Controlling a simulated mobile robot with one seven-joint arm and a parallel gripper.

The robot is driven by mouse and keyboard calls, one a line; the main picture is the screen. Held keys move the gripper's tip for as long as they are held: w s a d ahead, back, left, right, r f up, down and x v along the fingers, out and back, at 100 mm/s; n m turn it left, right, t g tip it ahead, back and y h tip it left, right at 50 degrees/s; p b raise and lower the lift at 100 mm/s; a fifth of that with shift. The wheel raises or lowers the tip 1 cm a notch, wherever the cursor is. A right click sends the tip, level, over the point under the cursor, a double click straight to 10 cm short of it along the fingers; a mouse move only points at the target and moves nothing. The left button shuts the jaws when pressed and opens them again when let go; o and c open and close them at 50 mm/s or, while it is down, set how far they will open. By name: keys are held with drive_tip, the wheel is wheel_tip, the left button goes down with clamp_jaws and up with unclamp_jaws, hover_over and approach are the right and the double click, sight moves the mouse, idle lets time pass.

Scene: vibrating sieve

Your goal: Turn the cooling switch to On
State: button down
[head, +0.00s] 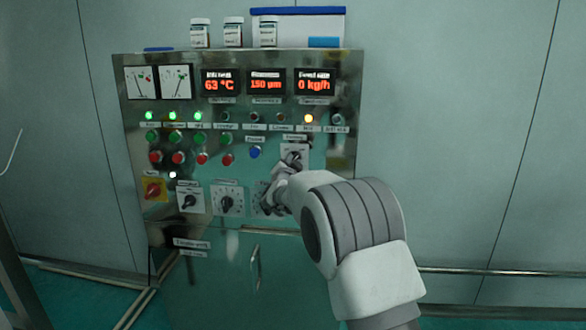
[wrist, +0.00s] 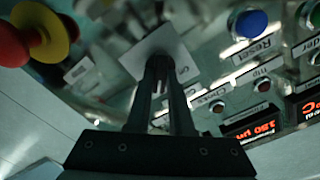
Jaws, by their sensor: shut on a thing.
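The cooling switch (head: 296,155) is a dark knob on a pale square plate at the right of the control panel (head: 215,125). In the wrist view its plate (wrist: 140,60) lies beyond my fingertips. My gripper (head: 284,170) reaches the switch from below in the head view. In the wrist view my gripper (wrist: 161,66) has its two dark fingers close together, shut on the knob, which they mostly hide. Small lettering shows on the plate beside the fingers, but the switch's setting is too unclear to read.
A blue Reset button (wrist: 249,23) is near the fingers. A red and yellow emergency knob (wrist: 40,35) sticks out at the upper left of the wrist view. Rotary dials (head: 228,203) sit lower on the panel. Jars (head: 234,32) and a blue-white box (head: 318,24) stand on top.

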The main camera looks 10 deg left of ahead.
drive_tip(key=shift+m+b, duration=0.3)
drive_tip(key=shift+m, duration=0.3)
drive_tip(key=c, duration=0.8)
unclamp_jaws()
drive_tip(key=shift+s, duration=0.15)
drive_tip(key=s+p, duration=0.2)
drive_tip(key=s, duration=1.5)
drive_tip(key=shift+a, duration=0.3)
